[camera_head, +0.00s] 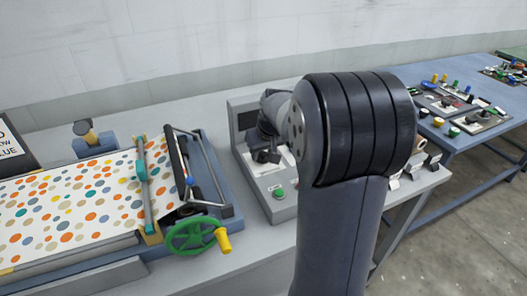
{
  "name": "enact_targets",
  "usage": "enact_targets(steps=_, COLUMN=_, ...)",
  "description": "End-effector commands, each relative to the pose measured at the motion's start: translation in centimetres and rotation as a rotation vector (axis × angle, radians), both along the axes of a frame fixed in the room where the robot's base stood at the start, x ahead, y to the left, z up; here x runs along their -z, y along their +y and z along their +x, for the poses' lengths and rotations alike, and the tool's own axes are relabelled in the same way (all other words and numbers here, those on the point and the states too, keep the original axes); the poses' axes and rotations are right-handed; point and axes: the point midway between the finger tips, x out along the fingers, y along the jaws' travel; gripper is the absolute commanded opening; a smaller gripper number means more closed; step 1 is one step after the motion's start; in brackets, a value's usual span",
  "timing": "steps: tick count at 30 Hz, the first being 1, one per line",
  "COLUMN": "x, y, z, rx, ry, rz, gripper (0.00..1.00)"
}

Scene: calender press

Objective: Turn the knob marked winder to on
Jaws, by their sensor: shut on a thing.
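A grey control box (285,211) stands on the bench in the middle, with a dark panel on its upright back. My gripper (266,156) reaches down to its sloping front panel and is shut on a knob there. The knob is mostly hidden by the gripper, so its setting cannot be told. No winder marking can be read from here. A green button (278,193) sits on the same panel below the gripper. My large dark arm link hides the right part of the box.
Left of the box is a roller machine with a spotted sheet (75,209) and a green handwheel (195,236) with a yellow handle. A blue table (462,139) with several small control panels stands at the right. Bare floor shows at the lower right.

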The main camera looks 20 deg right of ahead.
Motion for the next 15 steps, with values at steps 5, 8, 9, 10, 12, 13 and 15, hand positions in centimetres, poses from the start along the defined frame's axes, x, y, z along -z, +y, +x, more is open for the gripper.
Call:
enact_targets(steps=5, x=-0.02, y=0.00, z=0.00, rx=0.000, ry=0.000, rz=0.000, gripper=0.15)
enact_targets(steps=8, x=-0.04, y=0.01, z=0.01, rx=0.002, ry=0.000, rz=0.000, gripper=0.14)
enact_targets(steps=9, x=-0.04, y=0.01, z=0.01, rx=0.005, ry=0.000, rz=0.000, gripper=0.14)
enact_targets(steps=10, x=-0.04, y=0.01, z=0.00, rx=0.009, ry=0.000, rz=-0.001, gripper=0.14)
enact_targets(steps=12, x=-0.06, y=0.02, z=0.01, rx=0.023, ry=-0.001, rz=-0.001, gripper=0.14)
enact_targets(steps=13, x=-0.06, y=0.03, z=0.01, rx=0.031, ry=-0.001, rz=-0.001, gripper=0.14)
enact_targets(steps=15, x=-0.07, y=0.06, z=0.02, rx=0.057, ry=-0.001, rz=-0.001, gripper=0.14)
